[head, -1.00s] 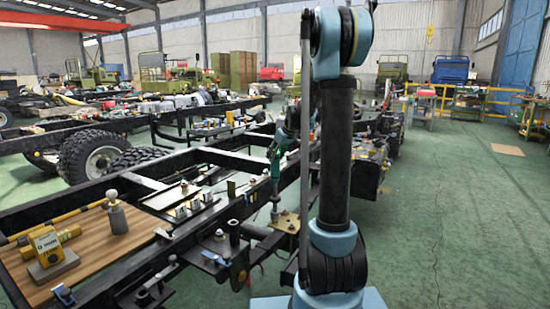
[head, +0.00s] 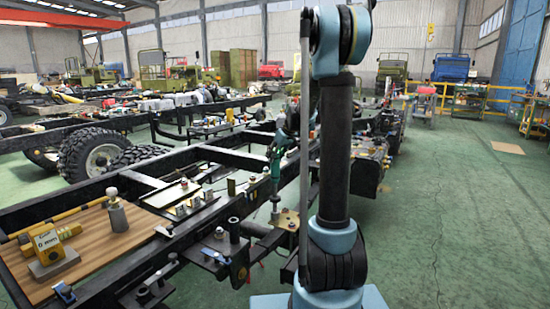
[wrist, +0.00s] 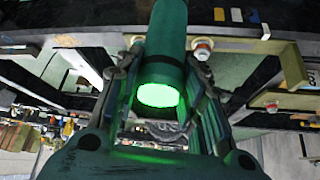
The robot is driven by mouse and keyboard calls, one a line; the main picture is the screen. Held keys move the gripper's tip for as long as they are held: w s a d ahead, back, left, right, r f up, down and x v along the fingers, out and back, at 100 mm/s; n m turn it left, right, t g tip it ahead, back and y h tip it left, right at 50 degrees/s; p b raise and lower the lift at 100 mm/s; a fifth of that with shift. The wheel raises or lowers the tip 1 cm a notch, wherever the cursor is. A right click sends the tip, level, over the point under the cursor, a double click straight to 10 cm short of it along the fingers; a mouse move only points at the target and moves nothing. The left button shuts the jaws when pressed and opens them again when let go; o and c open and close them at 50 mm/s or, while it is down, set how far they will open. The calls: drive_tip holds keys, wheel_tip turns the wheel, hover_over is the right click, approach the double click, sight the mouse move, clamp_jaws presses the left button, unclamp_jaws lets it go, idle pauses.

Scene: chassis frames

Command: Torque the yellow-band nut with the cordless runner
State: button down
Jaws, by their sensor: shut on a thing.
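The cordless runner (head: 275,167) is green and stands roughly upright over the near part of the black chassis frame. Its thin nose points down beside a tan bracket plate (head: 289,221); I cannot tell whether it touches a nut. My gripper is shut on the runner. In the wrist view my gripper (wrist: 160,110) has a finger on each side of the runner's dark green body (wrist: 168,35), whose near end glows bright green. A pale nut-like fitting with a reddish ring (wrist: 203,47) sits right of the runner. I cannot make out a yellow-band nut.
A wooden board (head: 110,247) on the frame's left holds a yellow gauge-like box (head: 50,245) and a grey cylinder with a knob (head: 116,215). Small brackets and bolts crowd the near rail. Green floor (head: 430,230) is open at right.

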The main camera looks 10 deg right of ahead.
drive_tip(key=shift+f, duration=1.05)
idle(4.1)
drive_tip(key=shift+r, duration=1.5)
drive_tip(key=shift+r, duration=2.5)
